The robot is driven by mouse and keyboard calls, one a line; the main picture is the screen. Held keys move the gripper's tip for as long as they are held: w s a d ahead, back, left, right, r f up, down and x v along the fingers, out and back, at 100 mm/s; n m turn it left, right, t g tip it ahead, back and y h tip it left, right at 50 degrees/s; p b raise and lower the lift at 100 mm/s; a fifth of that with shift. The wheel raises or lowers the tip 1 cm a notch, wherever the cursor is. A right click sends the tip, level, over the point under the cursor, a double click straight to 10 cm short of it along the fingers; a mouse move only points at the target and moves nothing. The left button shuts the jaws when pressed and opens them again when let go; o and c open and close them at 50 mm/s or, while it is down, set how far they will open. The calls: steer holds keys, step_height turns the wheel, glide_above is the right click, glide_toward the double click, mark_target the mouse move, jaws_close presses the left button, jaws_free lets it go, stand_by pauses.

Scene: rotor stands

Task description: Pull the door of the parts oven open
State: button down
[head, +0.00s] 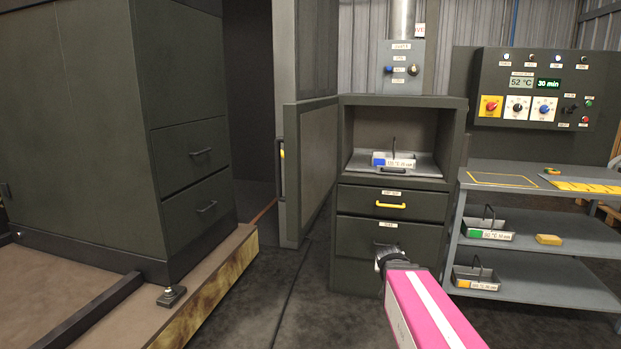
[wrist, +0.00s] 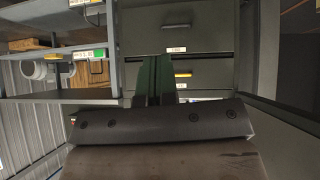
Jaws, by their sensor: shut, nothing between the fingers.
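The parts oven (head: 346,125) is the dark cabinet with an open-fronted chamber above drawers. Its door (head: 316,165) stands swung out at the chamber's left side, its inner face showing, with a yellow handle (head: 283,165) on its outer side at the near edge. Inside the chamber, a tray (head: 398,172) holds a labelled blue-marked carrier (head: 379,159). My gripper (head: 385,250) is low in front of the bottom drawer, right of the door and apart from it. In the wrist view its narrow fingers (wrist: 153,80) are shut and empty, pointing at the drawer fronts.
The upper drawer has a yellow handle (head: 390,205); the wrist view appears upside down. A shelf unit (head: 535,240) with carriers stands close on the right, under a control panel (head: 545,90). A large cabinet on a plinth (head: 215,270) is at left. Floor between is clear.

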mark_target(303, 176)
steer(key=w+r+t, duration=0.5)
steer(key=w+r, duration=0.2)
steer(key=r, duration=0.3)
steer(key=w+a+r+n+t+y, duration=0.25)
steer(key=a+r+y, duration=0.2)
steer(key=r, duration=0.45)
steer(key=w+a+r+n+t+y, duration=0.1)
steer(key=a+r+n+t+y, duration=0.25)
steer(key=r+y, duration=0.35)
steer(key=s+a+r+n+g+y, duration=0.7)
steer(key=s+n+g+y, duration=0.3)
steer(key=g, duration=0.5)
steer(key=shift+n+h, duration=0.65)
steer(key=shift+n, duration=0.05)
steer(key=x, duration=0.9)
steer(key=w+x, duration=0.1)
steer(key=x, duration=0.4)
steer(key=shift+w+a, duration=0.1)
steer(key=shift+a, duration=0.05)
